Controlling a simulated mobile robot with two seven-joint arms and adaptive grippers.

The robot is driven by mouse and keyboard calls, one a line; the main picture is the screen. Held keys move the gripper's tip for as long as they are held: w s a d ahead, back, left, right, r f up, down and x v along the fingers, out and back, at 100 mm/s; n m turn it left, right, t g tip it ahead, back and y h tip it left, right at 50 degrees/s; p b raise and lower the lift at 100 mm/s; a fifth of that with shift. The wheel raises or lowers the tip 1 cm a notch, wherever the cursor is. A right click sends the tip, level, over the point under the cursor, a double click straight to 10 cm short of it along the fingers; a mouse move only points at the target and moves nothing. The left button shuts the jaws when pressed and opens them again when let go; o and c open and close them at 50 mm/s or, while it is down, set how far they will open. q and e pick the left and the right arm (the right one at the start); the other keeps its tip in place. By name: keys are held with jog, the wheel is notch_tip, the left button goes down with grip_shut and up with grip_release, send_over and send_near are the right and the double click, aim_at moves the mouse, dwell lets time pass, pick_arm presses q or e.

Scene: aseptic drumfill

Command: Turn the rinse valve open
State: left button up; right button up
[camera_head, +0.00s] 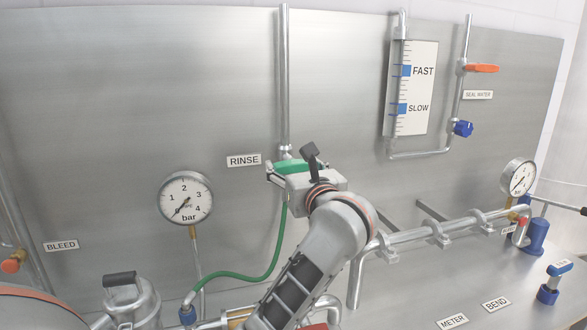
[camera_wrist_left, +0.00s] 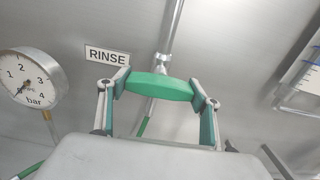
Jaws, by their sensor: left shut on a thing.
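The rinse valve's green handle (camera_head: 290,166) is on a vertical pipe (camera_head: 284,80), just right of the RINSE label (camera_head: 243,160). In the left wrist view the handle (camera_wrist_left: 158,87) lies crosswise to the pipe (camera_wrist_left: 172,35), tilted slightly down to the right. My left gripper (camera_head: 289,171) is shut on the handle, with one finger at each end. In the left wrist view the gripper (camera_wrist_left: 160,89) spans the handle's length. The valve body behind the handle is mostly hidden. My right gripper is not in view.
A pressure gauge (camera_head: 186,197) is left of the valve, and a green hose (camera_head: 245,277) curves below it. A FAST/SLOW flow meter (camera_head: 410,90) and an orange-handled valve (camera_head: 482,68) are at upper right. Pipework (camera_head: 430,233) runs at lower right. The upper-left panel is bare.

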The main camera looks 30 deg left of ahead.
pick_arm(q)
jog(key=shift+f+n+b, duration=0.2)
jog(key=shift+n+b, duration=0.2)
jog(key=shift+b, duration=0.3)
jog(key=shift+f+n+b, duration=0.15)
jog(key=shift+n+b, duration=0.65)
jog(key=shift+b, duration=0.35)
jog(key=shift+n+b, duration=0.4)
jog(key=shift+b, duration=0.2)
jog(key=n+b, duration=0.5)
jog(key=b, duration=0.1)
jog(key=shift+w+f, duration=0.1)
jog(key=shift+w, duration=0.05)
jog(key=shift+n+b, duration=0.9)
jog(key=shift+n, duration=0.2)
jog(key=shift+n+b, duration=0.75)
jog(key=shift+n, duration=0.15)
jog(key=shift+n+b, duration=0.3)
jog(key=shift+n, duration=0.1)
jog(key=n+b, duration=0.2)
jog(key=n, duration=0.1)
jog(key=shift+r+n+b, duration=0.25)
jog(key=shift+n+b, duration=0.05)
jog(key=shift+n, duration=0.4)
jog(key=shift+r, duration=0.1)
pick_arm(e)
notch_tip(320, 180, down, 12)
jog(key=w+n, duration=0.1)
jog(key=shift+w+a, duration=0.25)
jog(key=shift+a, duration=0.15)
